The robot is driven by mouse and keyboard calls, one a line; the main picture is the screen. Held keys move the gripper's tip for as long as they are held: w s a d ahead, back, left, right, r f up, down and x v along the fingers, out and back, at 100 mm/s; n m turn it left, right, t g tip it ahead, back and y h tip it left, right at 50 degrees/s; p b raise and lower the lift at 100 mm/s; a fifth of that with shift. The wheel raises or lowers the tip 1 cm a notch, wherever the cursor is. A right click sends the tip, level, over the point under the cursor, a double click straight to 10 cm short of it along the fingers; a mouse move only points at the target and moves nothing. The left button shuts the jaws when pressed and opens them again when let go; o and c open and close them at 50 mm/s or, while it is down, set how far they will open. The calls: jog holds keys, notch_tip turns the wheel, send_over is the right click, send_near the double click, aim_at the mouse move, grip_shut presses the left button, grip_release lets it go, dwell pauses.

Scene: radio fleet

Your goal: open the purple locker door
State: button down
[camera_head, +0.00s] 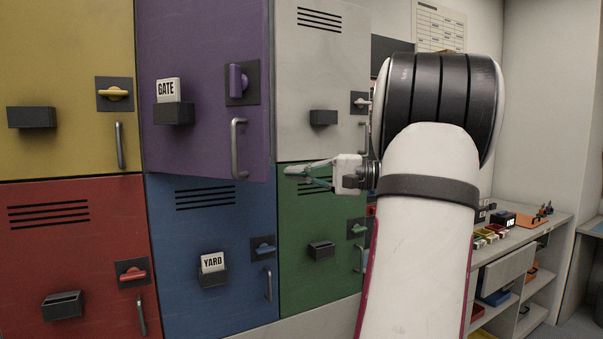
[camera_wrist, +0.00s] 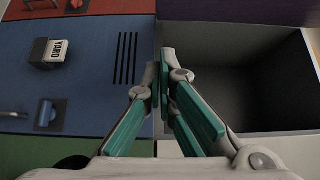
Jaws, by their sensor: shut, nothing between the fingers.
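The purple locker door (camera_head: 205,60) is in the upper middle of the head view. It stands ajar, its right free edge swung out from the locker front. Its purple latch knob (camera_head: 236,82) points up and down, and its grey bar handle (camera_head: 235,148) is below. My gripper (camera_head: 287,171) is shut and empty, just right of the door's lower free corner, fingers pointing left. In the wrist view my gripper (camera_wrist: 160,78) lies along the border between the blue door and an open, dark, seemingly empty compartment (camera_wrist: 240,85). Whether the fingers touch the door cannot be told.
Closed lockers surround it: yellow (camera_head: 60,65) left, grey (camera_head: 320,75) right, red (camera_head: 75,250), blue (camera_head: 215,290) and green (camera_head: 325,285) below. The blue door has a YARD card (camera_wrist: 57,50). A workbench (camera_head: 535,230) with small items is at right.

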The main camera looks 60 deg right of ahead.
jog(key=shift+w+a+p, duration=0.3)
jog(key=shift+w+a, duration=1)
jog(key=shift+a, duration=0.2)
jog(key=shift+w+a+p, duration=0.25)
jog(key=shift+w+a, duration=1)
jog(key=shift+a, duration=0.25)
